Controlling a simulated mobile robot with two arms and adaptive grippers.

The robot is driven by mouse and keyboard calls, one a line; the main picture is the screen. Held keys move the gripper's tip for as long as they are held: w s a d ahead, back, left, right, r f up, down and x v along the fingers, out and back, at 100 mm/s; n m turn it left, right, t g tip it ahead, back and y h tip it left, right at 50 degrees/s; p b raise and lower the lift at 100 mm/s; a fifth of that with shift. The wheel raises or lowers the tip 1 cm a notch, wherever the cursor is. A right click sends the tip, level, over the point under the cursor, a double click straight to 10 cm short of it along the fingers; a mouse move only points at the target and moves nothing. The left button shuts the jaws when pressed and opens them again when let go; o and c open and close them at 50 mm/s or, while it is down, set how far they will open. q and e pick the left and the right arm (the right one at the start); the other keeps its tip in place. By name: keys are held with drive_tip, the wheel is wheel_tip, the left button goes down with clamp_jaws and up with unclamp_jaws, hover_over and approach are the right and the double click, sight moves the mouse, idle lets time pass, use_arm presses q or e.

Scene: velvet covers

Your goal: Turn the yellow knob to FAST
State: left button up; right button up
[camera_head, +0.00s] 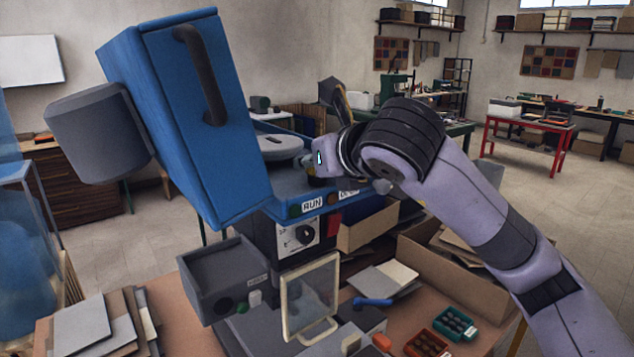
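A blue machine (222,115) with a dark handle stands at centre left, its tall blue box tilted. Its front carries a RUN label (312,204) with a green button beside it. Below is a white panel (296,246) with a dark round dial. I cannot make out a yellow knob. My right arm comes in from the right and its wrist, with a small lit display, is over the machine's blue deck, above and right of the panel. My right gripper's fingers cannot be made out clearly. My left gripper is not in view.
A grey bin (225,280) and a pale upright frame (311,298) stand in front of the machine. A cardboard box (440,266) is under my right arm. Small red (425,344) and green (455,323) trays are at the front right. Stacked sheets (82,328) lie front left.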

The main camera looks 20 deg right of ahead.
drive_tip(key=shift+m+h+b, duration=1.1)
drive_tip(key=shift+h+b, duration=0.2)
drive_tip(key=shift+b, duration=0.05)
drive_tip(key=o, duration=1.2)
drive_tip(key=shift+s, duration=0.1)
drive_tip(key=v, duration=1.2)
drive_tip(key=shift+a, duration=0.1)
